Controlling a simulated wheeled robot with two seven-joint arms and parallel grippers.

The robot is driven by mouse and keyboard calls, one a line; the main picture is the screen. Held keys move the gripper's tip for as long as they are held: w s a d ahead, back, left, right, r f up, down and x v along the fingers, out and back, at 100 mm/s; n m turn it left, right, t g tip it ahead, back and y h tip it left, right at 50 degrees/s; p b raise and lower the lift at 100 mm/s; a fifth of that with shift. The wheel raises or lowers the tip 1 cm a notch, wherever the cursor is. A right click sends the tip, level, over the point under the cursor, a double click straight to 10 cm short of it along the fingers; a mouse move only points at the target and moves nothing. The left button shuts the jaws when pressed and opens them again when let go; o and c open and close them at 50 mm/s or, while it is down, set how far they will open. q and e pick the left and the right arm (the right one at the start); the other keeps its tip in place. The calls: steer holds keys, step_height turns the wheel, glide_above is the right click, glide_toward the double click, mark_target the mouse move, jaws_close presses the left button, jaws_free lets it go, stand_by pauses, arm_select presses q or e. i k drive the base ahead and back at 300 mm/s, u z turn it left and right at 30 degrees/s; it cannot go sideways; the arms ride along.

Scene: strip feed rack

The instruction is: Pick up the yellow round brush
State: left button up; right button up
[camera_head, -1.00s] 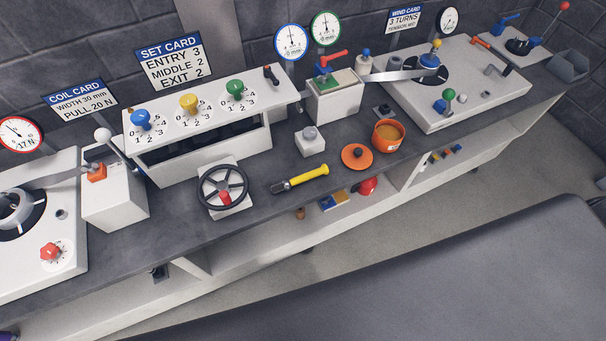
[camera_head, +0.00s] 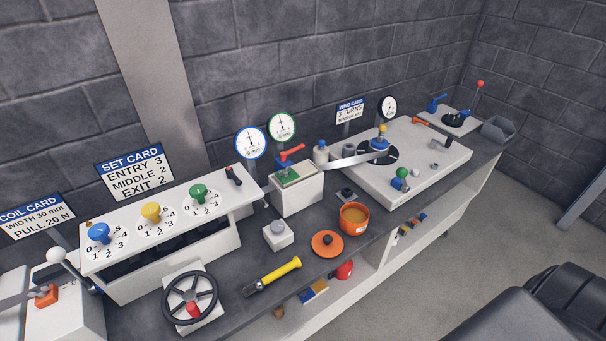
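The yellow round brush (camera_head: 281,270) lies on the dark bench top near its front edge, in the lower middle of the head view. Its thick yellow handle points up and right, and its dark, narrower end points down and left. It lies flat, with nothing on top of it. Neither of my grippers can be made out in the head view.
A black handwheel (camera_head: 190,298) stands left of the brush. A grey-white block with a button (camera_head: 278,235) is behind it. An orange lid (camera_head: 327,244) and an orange pot (camera_head: 353,219) are to its right. A shelf with small items (camera_head: 315,291) runs below.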

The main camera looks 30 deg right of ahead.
mark_target(259, 284)
steer(key=z, duration=2.9)
steer(key=k, duration=1.1)
steer(key=u, duration=2.15)
